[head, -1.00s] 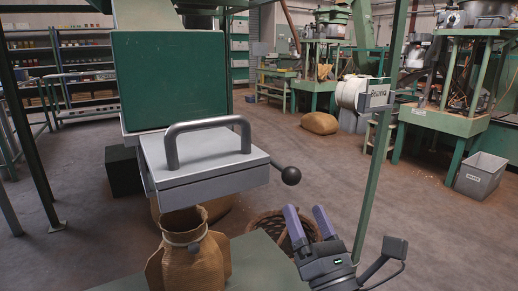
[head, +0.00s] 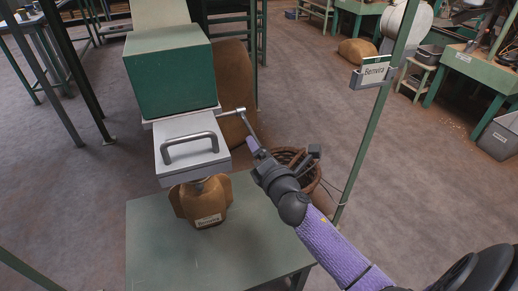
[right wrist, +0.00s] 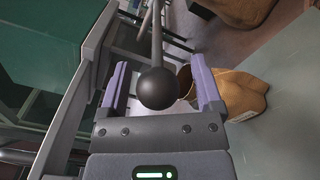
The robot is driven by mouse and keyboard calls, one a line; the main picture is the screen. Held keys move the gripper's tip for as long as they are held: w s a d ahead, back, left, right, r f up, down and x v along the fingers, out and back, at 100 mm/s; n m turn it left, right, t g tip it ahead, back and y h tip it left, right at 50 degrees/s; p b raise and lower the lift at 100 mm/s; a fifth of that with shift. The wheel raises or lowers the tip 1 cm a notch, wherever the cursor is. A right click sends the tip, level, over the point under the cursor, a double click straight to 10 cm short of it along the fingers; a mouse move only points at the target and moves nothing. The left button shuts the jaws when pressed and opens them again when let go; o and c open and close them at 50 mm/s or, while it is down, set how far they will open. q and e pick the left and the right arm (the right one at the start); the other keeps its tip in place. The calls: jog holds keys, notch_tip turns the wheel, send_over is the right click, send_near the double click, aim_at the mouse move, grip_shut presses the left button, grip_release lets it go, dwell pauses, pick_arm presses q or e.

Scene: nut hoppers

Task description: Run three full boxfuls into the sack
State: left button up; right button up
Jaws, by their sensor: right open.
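A grey measuring box (head: 178,137) with a bar handle on top sits under the green hopper (head: 170,80). A lever (head: 244,122) comes out of its right side and ends in a round black knob (right wrist: 158,88). The brown sack (head: 203,207) stands upright on the green table, its mouth right below the box and hidden in the head view. The sack also shows in the right wrist view (right wrist: 240,93). My right gripper (head: 252,146) is open at the lever's end. In the right wrist view the knob lies between its two purple fingers, with gaps at both sides.
The green table (head: 180,252) is bare in front of the sack. A wicker basket (head: 303,165) stands on the floor behind my right forearm. A large brown sack (head: 232,85) stands behind the hopper.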

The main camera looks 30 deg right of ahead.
jog(key=shift+w+d, duration=0.1)
jog(key=shift+w, duration=0.3)
grip_shut()
jog(key=shift+r, duration=0.1)
